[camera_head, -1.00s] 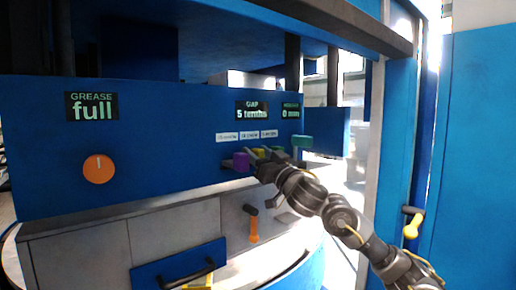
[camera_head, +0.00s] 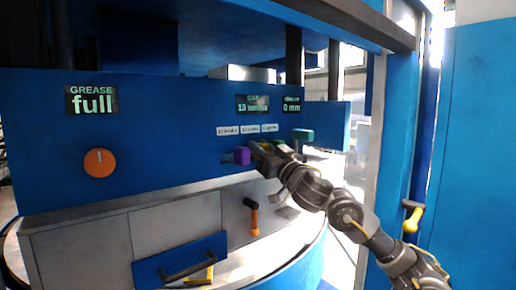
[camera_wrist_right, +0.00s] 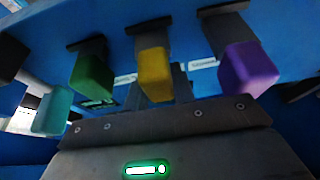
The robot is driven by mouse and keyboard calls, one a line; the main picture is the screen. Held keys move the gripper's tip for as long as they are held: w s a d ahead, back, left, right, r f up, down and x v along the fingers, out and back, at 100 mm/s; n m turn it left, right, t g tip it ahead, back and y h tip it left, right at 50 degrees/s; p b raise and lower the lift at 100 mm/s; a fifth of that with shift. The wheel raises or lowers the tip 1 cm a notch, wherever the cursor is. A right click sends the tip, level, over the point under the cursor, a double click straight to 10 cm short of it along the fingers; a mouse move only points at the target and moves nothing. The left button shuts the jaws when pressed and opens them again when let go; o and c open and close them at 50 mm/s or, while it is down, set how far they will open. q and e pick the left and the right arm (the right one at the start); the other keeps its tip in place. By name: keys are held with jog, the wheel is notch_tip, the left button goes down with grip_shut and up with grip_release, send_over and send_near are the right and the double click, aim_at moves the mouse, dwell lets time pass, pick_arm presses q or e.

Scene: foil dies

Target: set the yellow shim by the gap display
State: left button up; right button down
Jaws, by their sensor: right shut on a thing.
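The gap display (camera_head: 252,104) is a dark panel on the blue machine front. It seems to read 15 tenths. The yellow shim (camera_wrist_right: 155,75) shows in the right wrist view as a rounded block on a dark holder, between a green block (camera_wrist_right: 92,77) and a purple block (camera_wrist_right: 247,68). My right gripper (camera_head: 260,150) reaches the row of blocks below the display and is shut on the yellow shim. Its fingers are mostly hidden behind the shim in the wrist view. My left gripper is not in view.
The purple block (camera_head: 242,155) sits left of the gripper and a teal block (camera_head: 303,135) right of it, both close. Small white labels (camera_head: 228,131) sit above. An orange knob (camera_head: 99,163), an orange-handled lever (camera_head: 254,220) and a drawer handle (camera_head: 188,270) are farther off.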

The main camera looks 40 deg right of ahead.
jog(key=shift+s, duration=0.9)
jog(key=shift+w+f, duration=0.1)
jog(key=c, duration=1.4)
grip_release()
jog(key=shift+o, duration=1.2)
jog(key=shift+s, duration=0.3)
jog(key=shift+w, duration=0.1)
